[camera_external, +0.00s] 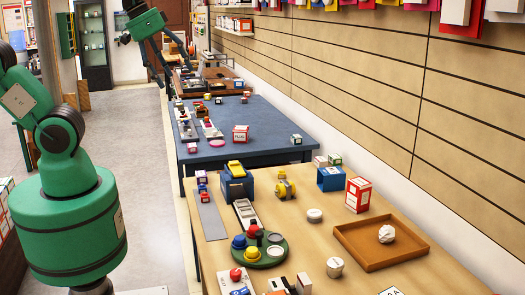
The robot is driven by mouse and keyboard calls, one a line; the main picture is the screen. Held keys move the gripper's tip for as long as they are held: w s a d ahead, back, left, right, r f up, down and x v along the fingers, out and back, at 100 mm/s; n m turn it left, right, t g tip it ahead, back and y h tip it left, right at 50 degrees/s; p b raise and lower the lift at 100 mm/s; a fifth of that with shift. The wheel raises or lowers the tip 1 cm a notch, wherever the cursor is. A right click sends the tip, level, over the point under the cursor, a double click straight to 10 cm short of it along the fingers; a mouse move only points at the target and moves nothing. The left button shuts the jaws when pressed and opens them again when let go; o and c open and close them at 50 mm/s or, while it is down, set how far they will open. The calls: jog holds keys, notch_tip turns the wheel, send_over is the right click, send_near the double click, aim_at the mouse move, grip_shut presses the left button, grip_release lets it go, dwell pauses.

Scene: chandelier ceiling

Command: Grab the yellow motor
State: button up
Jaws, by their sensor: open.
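A small yellow thing with grey parts, which looks like the yellow motor (285,186), stands on the near wooden table (350,235), right of a blue box with a yellow top. My gripper (174,77) is at the upper left of the picture, raised and well apart from the motor. Its dark fingers are spread and point down, with nothing seen between them. Its exact height and depth are hard to tell.
The blue box (234,187) stands left of the motor, and a smaller blue box (331,179) right of it. A white puck (314,215), a red-white box (358,195), a green round tray (280,256) and a brown tray (347,240) are nearby. A slatted wall (350,80) borders the right.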

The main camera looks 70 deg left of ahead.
jog(key=w+a+f+n+g, duration=0.1)
jog(key=w+n, duration=0.2)
jog(key=w, duration=0.4)
jog(key=w+a+f+n, duration=0.1)
jog(key=w+f+n, duration=0.1)
jog(key=w, duration=0.4)
jog(key=n+g+b, duration=0.2)
jog(key=n+g, duration=0.2)
jog(key=n, duration=0.8)
send_over(286, 182)
notch_tip(286, 182, down, 30)
jog(key=shift+f, duration=0.1)
jog(key=shift+f+b, duration=0.65)
jog(key=shift+f, duration=3.55)
